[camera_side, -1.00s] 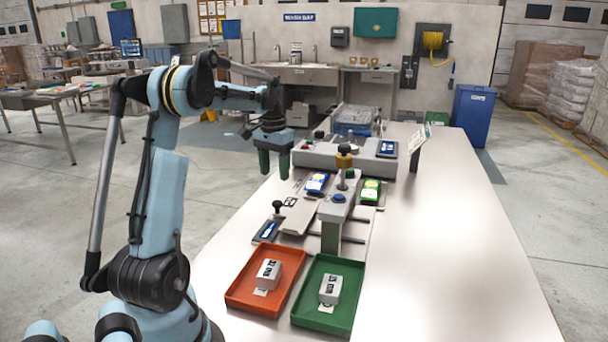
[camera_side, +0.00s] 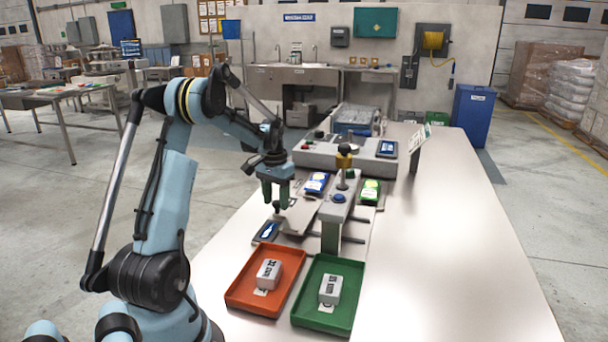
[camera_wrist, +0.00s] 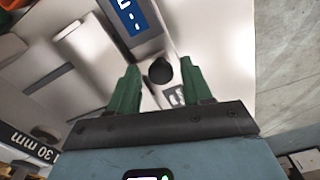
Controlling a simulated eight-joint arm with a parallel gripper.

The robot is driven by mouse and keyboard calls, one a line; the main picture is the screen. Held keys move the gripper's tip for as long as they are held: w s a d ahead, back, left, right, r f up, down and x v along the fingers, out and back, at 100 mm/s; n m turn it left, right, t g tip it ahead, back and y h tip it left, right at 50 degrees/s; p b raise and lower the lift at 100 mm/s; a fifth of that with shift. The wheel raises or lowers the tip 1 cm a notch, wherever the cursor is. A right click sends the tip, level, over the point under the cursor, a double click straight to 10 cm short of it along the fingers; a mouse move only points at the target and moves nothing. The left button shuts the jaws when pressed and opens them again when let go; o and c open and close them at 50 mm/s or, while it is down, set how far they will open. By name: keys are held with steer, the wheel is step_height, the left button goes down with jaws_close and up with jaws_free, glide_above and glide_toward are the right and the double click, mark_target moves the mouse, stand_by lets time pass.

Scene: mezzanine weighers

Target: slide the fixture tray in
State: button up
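The fixture tray (camera_side: 298,217) is a light grey plate lying on the left side of the press-like station, with a black knob (camera_wrist: 160,71) at its near left end. My gripper (camera_side: 276,203) points down over the knob with its green fingers apart. In the wrist view the knob shows between the two fingertips, with a visible gap on each side. The station's grey post (camera_side: 331,232) stands right of the tray, with a blue button (camera_side: 339,198) on top.
A blue packet (camera_side: 317,183) and a green packet (camera_side: 370,191) lie behind. A small blue display (camera_side: 267,231) sits close to my gripper. An orange tray (camera_side: 236,296) and a green tray (camera_side: 345,322), each holding a grey block, stand in front. The right tabletop is clear.

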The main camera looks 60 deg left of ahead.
mark_target(302, 215)
jaws_close()
steer(key=w+d, duration=0.5)
steer(key=shift+w+d, duration=0.2)
steer(key=shift+w, duration=0.05)
steer(key=shift+o, duration=1)
jaws_free()
step_height(302, 215, up, 12)
